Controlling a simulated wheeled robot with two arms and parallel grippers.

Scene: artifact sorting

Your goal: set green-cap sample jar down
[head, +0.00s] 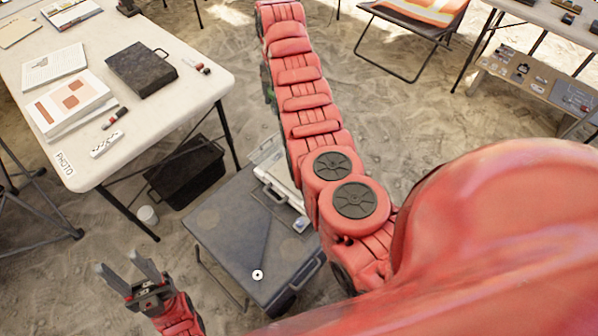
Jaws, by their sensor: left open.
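I cannot make out a green-cap sample jar in the head view. My left gripper (123,264) is at the lower left, its two grey fingers apart and pointing up, with nothing visible between them. It shows left of a dark grey low table (225,235) and in front of the white table. A small white disc with a dark centre (257,274) shows at the grey table's front part. My right gripper is not visible.
A white table (150,110) marked PHOTO holds a black box (141,70), books and small items. My red arm parts hide the middle and lower right.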

